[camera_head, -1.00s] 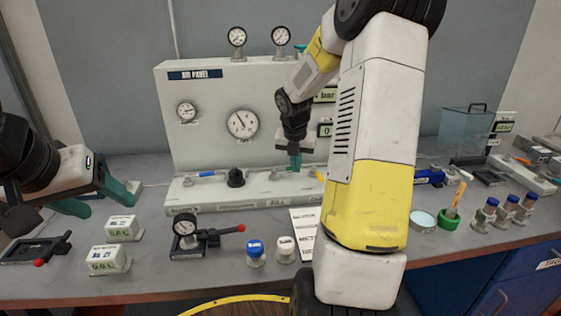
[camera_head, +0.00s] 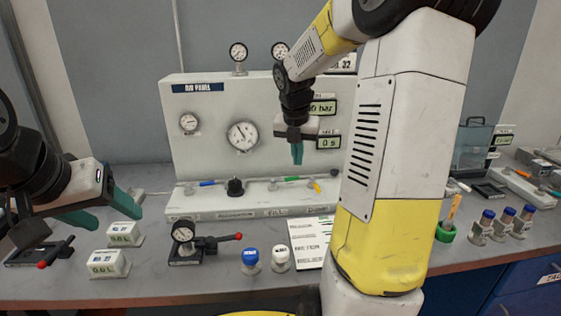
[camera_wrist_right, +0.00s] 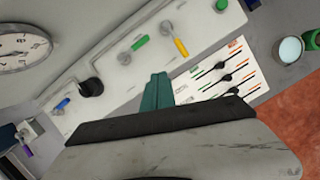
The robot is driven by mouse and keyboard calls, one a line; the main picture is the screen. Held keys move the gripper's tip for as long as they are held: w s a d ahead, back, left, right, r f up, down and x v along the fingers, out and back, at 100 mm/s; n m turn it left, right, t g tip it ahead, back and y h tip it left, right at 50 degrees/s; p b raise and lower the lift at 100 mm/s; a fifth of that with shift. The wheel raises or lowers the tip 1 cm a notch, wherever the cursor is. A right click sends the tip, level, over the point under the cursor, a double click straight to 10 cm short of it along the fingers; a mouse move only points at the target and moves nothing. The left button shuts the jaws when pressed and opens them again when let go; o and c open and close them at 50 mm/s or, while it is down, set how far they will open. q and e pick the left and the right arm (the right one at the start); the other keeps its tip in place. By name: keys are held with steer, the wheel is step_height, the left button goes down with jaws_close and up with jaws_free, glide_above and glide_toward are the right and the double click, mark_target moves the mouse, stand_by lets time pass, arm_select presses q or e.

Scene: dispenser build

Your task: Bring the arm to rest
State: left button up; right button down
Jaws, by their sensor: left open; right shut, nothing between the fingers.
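My right gripper (camera_head: 297,153) is shut and empty, its teal fingers pointing down in front of the white gauge panel (camera_head: 215,115) and above the panel's valve ledge. The right wrist view shows the same shut fingers (camera_wrist_right: 157,90) over the ledge, with nothing between them. My right arm reaches in from the right and covers part of the bench. My left gripper (camera_head: 108,208) is open and empty at the left, its teal fingers apart above the bench near the white display boxes.
The ledge carries blue, green and yellow valve handles (camera_wrist_right: 181,47) and a black knob (camera_head: 235,187). Blue-capped vials (camera_head: 503,222) stand right.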

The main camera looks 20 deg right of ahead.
stand_by(0.4)
steer(key=s+a+r+m+t+y, duration=0.1)
steer(key=s+a+r+m+y, duration=0.1)
steer(key=s+a+m, duration=0.4)
steer(key=s+a+r+m+t+y, duration=0.2)
steer(key=s+a+r+m, duration=0.2)
steer(key=s+m, duration=1.2)
steer(key=shift+a+m, duration=1.55)
steer(key=shift+m, duration=1.85)
